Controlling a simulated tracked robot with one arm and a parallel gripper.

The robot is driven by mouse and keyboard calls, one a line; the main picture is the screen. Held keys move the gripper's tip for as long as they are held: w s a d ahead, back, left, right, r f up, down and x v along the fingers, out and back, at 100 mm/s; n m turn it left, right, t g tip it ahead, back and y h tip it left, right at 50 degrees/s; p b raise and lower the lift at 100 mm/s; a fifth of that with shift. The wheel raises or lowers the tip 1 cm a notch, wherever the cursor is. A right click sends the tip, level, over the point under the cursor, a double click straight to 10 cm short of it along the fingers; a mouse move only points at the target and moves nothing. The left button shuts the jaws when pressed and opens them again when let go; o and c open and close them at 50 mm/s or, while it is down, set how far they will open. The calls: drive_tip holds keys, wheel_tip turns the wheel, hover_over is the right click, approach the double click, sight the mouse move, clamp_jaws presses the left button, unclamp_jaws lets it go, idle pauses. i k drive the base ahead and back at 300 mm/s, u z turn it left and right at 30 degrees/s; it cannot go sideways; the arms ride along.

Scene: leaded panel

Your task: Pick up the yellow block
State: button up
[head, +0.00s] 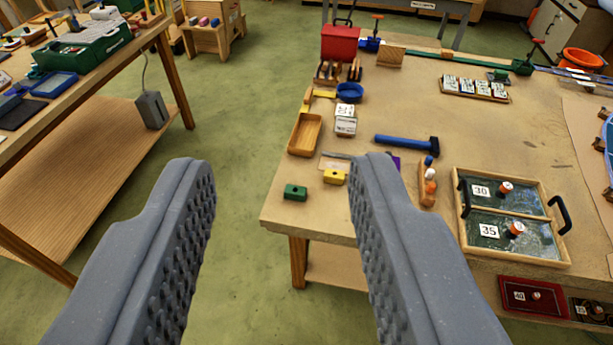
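The yellow block (334,177) is small, with a dark round spot on it, and lies near the left front corner of the wooden table (285,222). My gripper (275,185) is open and empty, its two grey fingers wide apart with ribbed inner faces. In the picture the yellow block shows just left of the right finger's tip, between the fingers. The gripper appears nearer the camera than the block and does not touch it. The right finger hides part of the table to the right of the block.
A green block (295,192) lies left of the yellow one. A wooden tray (305,134), a blue hammer (406,141) and a handled wooden frame with glass panels (512,218) are on the same table. Another bench (85,165) stands left. Green floor lies clear between them.

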sight(331, 175)
drive_tip(key=u, duration=0.1)
drive_tip(key=i, duration=1.65)
drive_tip(key=z, duration=0.05)
